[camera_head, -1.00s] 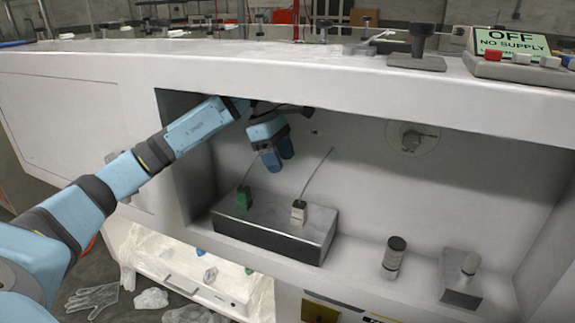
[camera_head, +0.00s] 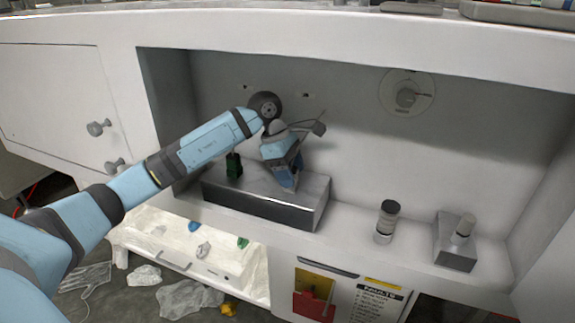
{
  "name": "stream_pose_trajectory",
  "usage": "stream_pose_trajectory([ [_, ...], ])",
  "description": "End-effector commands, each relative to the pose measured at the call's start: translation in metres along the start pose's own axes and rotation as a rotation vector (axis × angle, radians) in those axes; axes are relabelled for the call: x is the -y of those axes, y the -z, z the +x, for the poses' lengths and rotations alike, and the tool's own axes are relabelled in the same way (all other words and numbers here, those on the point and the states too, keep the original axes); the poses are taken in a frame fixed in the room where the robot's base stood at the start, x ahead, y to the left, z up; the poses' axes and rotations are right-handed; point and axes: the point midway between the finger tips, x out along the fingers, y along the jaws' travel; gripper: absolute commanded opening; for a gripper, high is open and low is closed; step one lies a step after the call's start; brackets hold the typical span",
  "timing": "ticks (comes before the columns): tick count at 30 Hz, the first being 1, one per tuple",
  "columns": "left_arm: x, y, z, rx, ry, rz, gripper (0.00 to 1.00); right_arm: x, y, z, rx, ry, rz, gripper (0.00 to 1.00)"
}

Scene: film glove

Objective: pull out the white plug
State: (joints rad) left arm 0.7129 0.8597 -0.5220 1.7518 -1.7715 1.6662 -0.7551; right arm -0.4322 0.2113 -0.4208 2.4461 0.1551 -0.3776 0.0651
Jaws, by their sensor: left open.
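The metal socket box (camera_head: 255,207) stands on the shelf inside the recess. The dark green plug (camera_head: 234,166) sits upright in its left part. The white plug is not visible; my left gripper covers the right part of the box top, where the plug stood in the earlier view. My left gripper (camera_head: 287,178) is open and points down over that part of the box, its blue fingers close to the top. I cannot tell whether the fingers are around the plug or touching it. My right gripper is not in view.
A dark-capped cylinder (camera_head: 386,222) and a grey block with a knob (camera_head: 456,250) stand on the shelf to the right. A round dial (camera_head: 406,94) is on the back wall. Below is an open drawer (camera_head: 185,255). Crumpled gloves lie on the floor.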

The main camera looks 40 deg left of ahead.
Motion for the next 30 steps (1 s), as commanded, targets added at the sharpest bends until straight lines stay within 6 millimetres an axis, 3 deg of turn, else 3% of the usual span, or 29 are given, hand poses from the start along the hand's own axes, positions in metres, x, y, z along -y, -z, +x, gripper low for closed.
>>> stream_pose_trajectory([
  [6, -0.0001, 0.0, 0.0001, 0.0, 0.0, 0.0, 0.59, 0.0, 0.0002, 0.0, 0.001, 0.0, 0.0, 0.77],
  [13, -0.0001, 0.0, 0.0, 0.0, 0.0, 0.0, 0.08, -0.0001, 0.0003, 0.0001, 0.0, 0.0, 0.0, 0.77],
  [14, -0.0001, 0.0, 0.0, 0.0, 0.0, 0.0, 0.06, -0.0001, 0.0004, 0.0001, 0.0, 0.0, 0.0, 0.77],
  [30, -0.0007, -0.0033, -0.009, 0.001, -0.004, 0.0, 0.06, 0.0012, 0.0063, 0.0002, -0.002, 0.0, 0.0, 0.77],
])
